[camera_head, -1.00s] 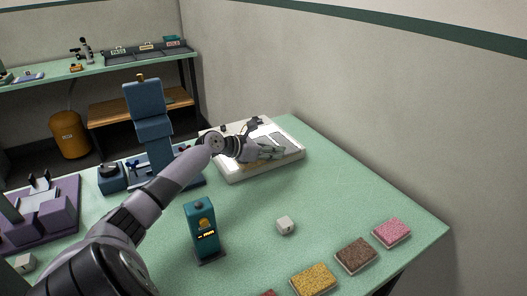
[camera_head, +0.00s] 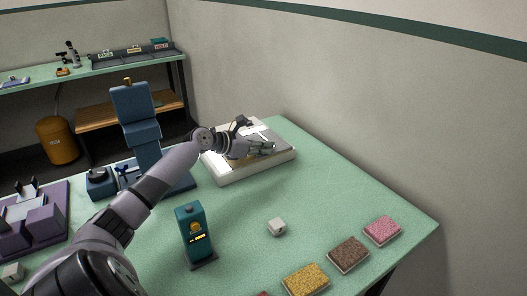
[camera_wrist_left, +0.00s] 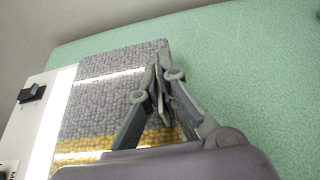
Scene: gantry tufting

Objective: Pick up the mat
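The mat (camera_wrist_left: 98,105) is tufted, grey with a yellow band at its near end, and lies on a white frame. It shows clearly in the left wrist view. In the head view it is a grey patch on the white frame (camera_head: 226,177), partly hidden by my left gripper. My left gripper (camera_head: 272,149) is over the right side of the mat. In the left wrist view its fingertips (camera_wrist_left: 162,78) are close together at the mat's right edge and look shut on it. The mat looks flat, with no clear lift. My right gripper is not in view.
A teal device (camera_head: 195,236) and a small white cube (camera_head: 277,227) stand on the green table. Pink (camera_head: 382,230), brown (camera_head: 348,253) and yellow (camera_head: 306,280) sample trays line the front right. A blue machine (camera_head: 135,118) stands left of the frame. Table right of the frame is clear.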

